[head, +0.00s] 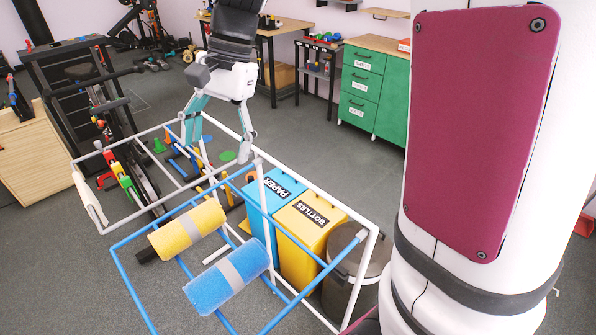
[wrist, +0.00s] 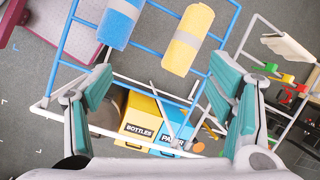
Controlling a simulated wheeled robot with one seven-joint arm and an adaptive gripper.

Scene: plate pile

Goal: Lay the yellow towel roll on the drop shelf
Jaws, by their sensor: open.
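The yellow towel roll (head: 172,241) has a grey band round its middle and lies across a blue tube rack. In the wrist view, the yellow roll (wrist: 179,59) is at top centre, beyond the fingertips. My gripper (head: 217,148) is open and empty, pointing down, above and behind the roll in the head view. Its teal fingers also show in the wrist view (wrist: 160,85), spread wide with nothing between them. I cannot tell for certain which structure is the drop shelf.
A blue roll (head: 205,291) lies beside the yellow one on the blue rack (head: 136,288). A white tube frame (head: 233,134) surrounds it. A blue PAPER bin (head: 259,203), a yellow BOTTLES bin (head: 296,246) and a dark round bin (head: 343,290) stand close by. Open floor (head: 345,175) lies behind.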

